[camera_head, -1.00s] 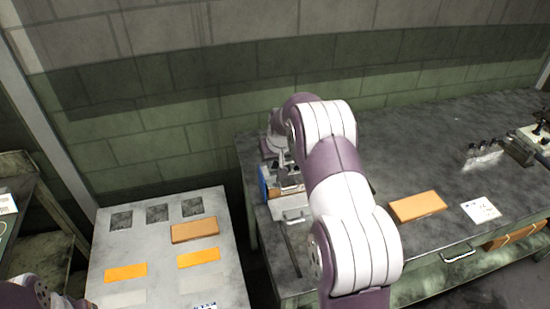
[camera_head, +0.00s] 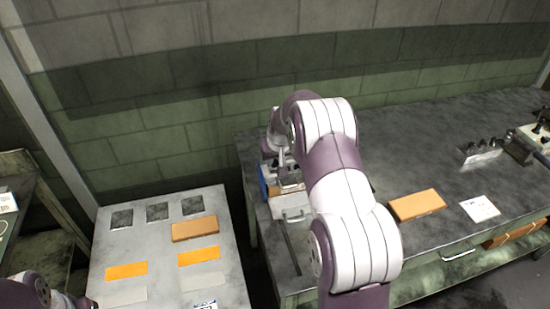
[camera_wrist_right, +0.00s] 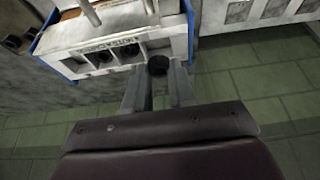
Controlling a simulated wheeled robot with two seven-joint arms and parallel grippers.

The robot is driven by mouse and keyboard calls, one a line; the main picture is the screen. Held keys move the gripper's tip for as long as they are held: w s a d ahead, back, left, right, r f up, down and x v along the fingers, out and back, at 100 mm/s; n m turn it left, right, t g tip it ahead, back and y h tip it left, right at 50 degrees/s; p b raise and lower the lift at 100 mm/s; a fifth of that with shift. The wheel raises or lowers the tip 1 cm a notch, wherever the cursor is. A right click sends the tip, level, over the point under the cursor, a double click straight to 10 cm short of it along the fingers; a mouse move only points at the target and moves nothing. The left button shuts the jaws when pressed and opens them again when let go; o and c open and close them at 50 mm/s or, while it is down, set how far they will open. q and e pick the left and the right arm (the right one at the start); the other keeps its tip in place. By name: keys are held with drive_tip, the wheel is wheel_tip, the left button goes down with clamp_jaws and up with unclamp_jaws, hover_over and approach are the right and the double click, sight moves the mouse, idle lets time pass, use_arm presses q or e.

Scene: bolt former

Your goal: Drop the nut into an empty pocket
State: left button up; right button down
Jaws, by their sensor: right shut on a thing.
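The nut (camera_wrist_right: 157,65) is a small dark round piece held between the fingertips of my right gripper (camera_wrist_right: 159,76) in the right wrist view. Just beyond it stands a pale block with blue edges (camera_wrist_right: 66,44). Its front has a row of square pockets (camera_wrist_right: 128,51); dark round shapes show in some, and the one nearest the nut is partly hidden. The nut appears close to the block's right end; I cannot tell whether they touch. In the head view the right gripper (camera_head: 284,165) is small and partly hidden by my arm. Part of my left arm shows at the lower left, its fingers unclear.
The grey bench (camera_head: 400,160) carries an orange block (camera_head: 416,205), a white card (camera_head: 480,209) and metal fixtures (camera_head: 480,151) at right. A pale board (camera_head: 150,240) with dark square recesses and orange pieces stands at left. The wall is close behind.

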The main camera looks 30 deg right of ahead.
drive_tip(key=shift+f+b, duration=0.55)
drive_tip(key=shift+f, duration=0.25)
idle(0.4)
drive_tip(key=c, duration=0.9)
unclamp_jaws()
drive_tip(key=shift+o, duration=0.2)
drive_tip(key=b+v, duration=0.1)
drive_tip(key=v, duration=1.1)
drive_tip(key=shift+r+b, duration=0.3)
drive_tip(key=shift+b, duration=0.1)
drive_tip(key=shift+s, duration=0.1)
